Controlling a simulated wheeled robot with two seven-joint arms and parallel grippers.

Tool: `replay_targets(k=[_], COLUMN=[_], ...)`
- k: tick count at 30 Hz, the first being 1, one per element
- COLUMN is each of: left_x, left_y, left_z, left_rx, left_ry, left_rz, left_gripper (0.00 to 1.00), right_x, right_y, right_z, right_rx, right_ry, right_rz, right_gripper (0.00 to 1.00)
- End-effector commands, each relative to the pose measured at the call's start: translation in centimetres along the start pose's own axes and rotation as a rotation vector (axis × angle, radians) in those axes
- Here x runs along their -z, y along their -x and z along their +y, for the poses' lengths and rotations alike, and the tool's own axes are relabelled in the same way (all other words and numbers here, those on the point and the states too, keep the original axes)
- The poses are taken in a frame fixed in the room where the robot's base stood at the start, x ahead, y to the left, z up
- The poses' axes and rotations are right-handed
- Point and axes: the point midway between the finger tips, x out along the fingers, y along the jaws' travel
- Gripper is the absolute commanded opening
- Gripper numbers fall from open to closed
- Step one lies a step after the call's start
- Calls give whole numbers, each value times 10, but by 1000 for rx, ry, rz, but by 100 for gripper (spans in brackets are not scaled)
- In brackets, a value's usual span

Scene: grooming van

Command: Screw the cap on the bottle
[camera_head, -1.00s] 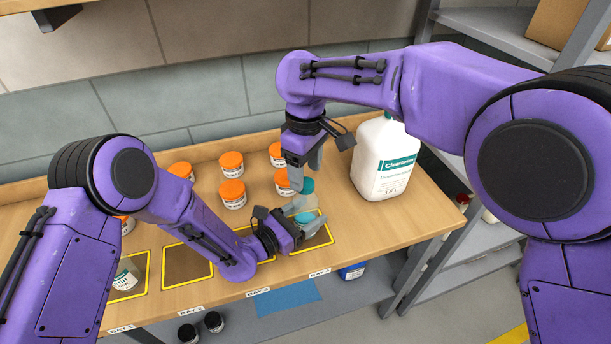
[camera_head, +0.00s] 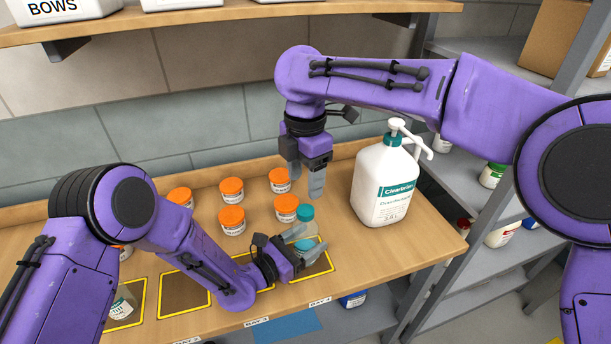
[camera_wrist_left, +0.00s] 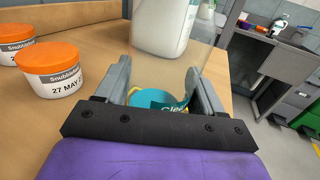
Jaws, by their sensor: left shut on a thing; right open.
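A small clear bottle (camera_head: 304,231) with a teal cap (camera_head: 306,212) on its top stands at the right-hand yellow-edged bay. How tightly the cap sits cannot be told. My left gripper (camera_head: 304,243) is shut on the bottle from the side and partly hides it. In the left wrist view the see-through bottle and its teal label (camera_wrist_left: 174,108) show between the two fingers. My right gripper (camera_head: 307,180) is open and empty, pointing down above the cap, clear of it.
Several orange-lidded jars (camera_head: 233,221) stand left of and behind the bottle. A large white pump jug (camera_head: 384,186) stands close on the right. Yellow-edged bays (camera_head: 184,294) line the bench front. A shelf (camera_head: 230,21) hangs above, and a grey rack (camera_head: 447,260) stands right.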

Motion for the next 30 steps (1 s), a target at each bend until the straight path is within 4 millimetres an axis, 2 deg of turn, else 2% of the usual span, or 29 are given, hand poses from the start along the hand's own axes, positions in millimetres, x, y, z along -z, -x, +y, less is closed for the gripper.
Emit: replay_targets(k=[4, 14, 24, 30], left_x=[0, 0, 0, 0], left_y=[0, 0, 0, 0], left_z=[0, 0, 0, 0], left_rx=[0, 0, 0, 0], left_ry=[0, 0, 0, 0], left_rz=[0, 0, 0, 0], left_gripper=[0, 0, 0, 0], right_x=[-1, -1, -1, -1], right_y=[0, -4, -58, -78], right_z=[-1, -1, -1, -1], right_rx=[4, 5, 6, 5], right_ry=[84, 82, 81, 81], right_rz=[-5, -4, -4, -4], right_gripper=[60, 60, 60, 60])
